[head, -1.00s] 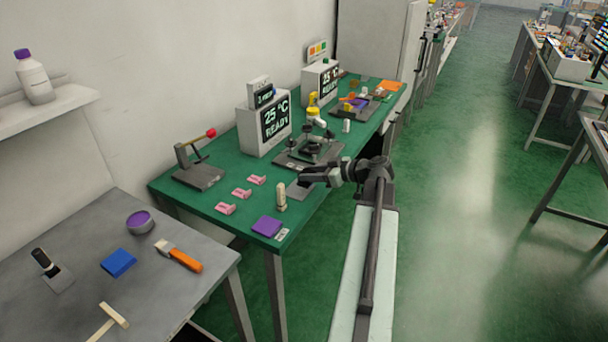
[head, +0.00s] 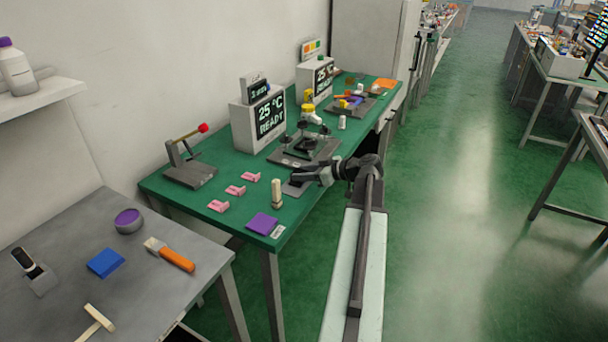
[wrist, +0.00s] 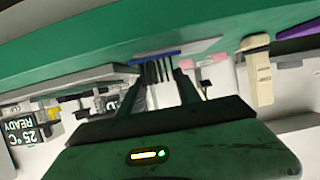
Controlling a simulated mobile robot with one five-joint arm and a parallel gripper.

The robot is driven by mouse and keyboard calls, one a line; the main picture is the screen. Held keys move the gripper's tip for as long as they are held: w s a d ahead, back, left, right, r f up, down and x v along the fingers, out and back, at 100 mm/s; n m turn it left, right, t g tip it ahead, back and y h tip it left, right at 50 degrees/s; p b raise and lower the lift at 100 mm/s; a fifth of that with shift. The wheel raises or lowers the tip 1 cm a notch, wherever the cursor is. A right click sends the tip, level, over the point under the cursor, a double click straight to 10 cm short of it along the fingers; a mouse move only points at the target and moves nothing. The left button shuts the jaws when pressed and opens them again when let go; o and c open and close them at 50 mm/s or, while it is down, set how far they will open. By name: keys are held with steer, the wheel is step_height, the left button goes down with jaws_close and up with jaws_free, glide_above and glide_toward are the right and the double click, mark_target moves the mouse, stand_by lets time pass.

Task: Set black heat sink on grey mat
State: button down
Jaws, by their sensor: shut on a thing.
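My gripper (wrist: 158,82) is shut on the black heat sink (wrist: 156,72), whose dark upright fins show between the two fingers in the wrist view. A thin blue strip lies along the fins' far edge. The grey mat (head: 292,188) is a small flat plate on the green bench, partly hidden by my gripper (head: 299,174) in the head view. The mat also shows in the wrist view (wrist: 200,46), just behind the heat sink; I cannot tell whether they touch. In the head view the heat sink cannot be told from the dark gripper.
A cream upright post (head: 277,194) stands close to the mat. A dark press fixture (head: 303,148) stands just behind my gripper. The aisle floor at right is clear.

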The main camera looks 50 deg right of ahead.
steer(key=c, duration=0.9)
jaws_free()
steer(key=shift+o, duration=0.2)
steer(key=shift+r, duration=0.1)
steer(key=p+v, duration=0.5)
steer(key=v, duration=0.7)
steer(key=shift+d, duration=0.1)
